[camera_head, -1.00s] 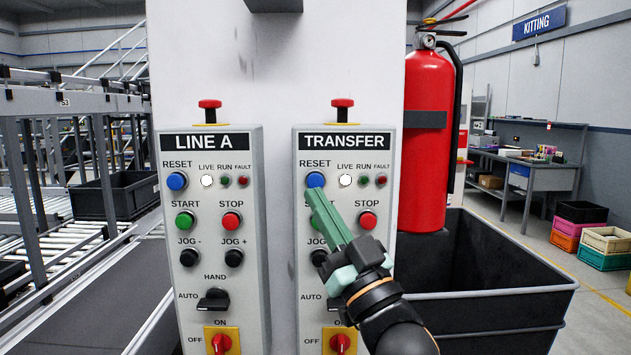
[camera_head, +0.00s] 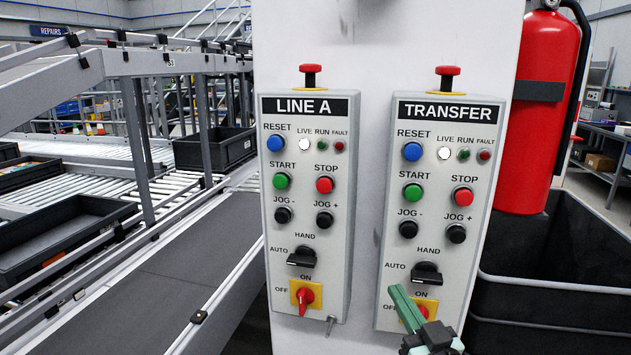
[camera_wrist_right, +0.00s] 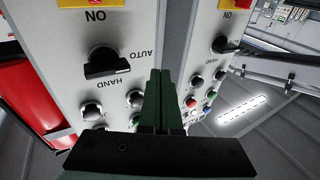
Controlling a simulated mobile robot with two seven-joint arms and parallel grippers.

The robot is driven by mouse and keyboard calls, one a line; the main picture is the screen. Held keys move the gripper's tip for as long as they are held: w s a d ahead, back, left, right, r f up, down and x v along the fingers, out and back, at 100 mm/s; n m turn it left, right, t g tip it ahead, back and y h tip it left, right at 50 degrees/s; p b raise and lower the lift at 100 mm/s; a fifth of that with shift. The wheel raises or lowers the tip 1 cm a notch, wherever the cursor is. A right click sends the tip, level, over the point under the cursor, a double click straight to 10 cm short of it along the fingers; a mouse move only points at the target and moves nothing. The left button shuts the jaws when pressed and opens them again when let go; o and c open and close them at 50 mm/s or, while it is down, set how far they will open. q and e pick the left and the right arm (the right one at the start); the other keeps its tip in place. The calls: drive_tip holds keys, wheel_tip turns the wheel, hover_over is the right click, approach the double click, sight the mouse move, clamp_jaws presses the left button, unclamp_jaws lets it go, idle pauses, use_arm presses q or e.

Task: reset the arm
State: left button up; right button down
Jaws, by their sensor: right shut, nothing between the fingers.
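My right gripper (camera_head: 403,305) is low in front of the TRANSFER panel (camera_head: 386,210) in the head view, partly covering its red rotary switch. Its green fingers are shut and empty; they also show in the right wrist view (camera_wrist_right: 160,85). The TRANSFER panel carries a blue RESET button (camera_head: 412,151), a green START button (camera_head: 413,192) and a red STOP button (camera_head: 462,196). The LINE A panel (camera_head: 344,215) stands to its left with the same layout. On both panels the white LIVE lamp looks lit; RUN and FAULT look dark. My left gripper is not in view.
Red mushroom buttons (camera_head: 447,75) top both panels on a white column (camera_head: 400,35). A red fire extinguisher (camera_head: 532,130) hangs at right above a black bin (camera_head: 520,290). A conveyor (camera_head: 160,270) with rails and black crates (camera_head: 215,147) lies at left.

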drive_tip(key=s+f+g+h+p, duration=0.1)
drive_tip(key=s+f+g, duration=0.25)
drive_tip(key=f, duration=0.55)
drive_tip(key=s+f+g+p, duration=0.15)
drive_tip(key=s+f, duration=0.35)
drive_tip(key=f, duration=0.5)
drive_tip(key=s+f+g, duration=0.4)
drive_tip(key=s+f, duration=1)
drive_tip(key=s, duration=0.3)
drive_tip(key=shift+s+d+g+h+p, duration=0.25)
drive_tip(key=shift+d+g+h+p, duration=0.05)
drive_tip(key=shift+d, duration=0.05)
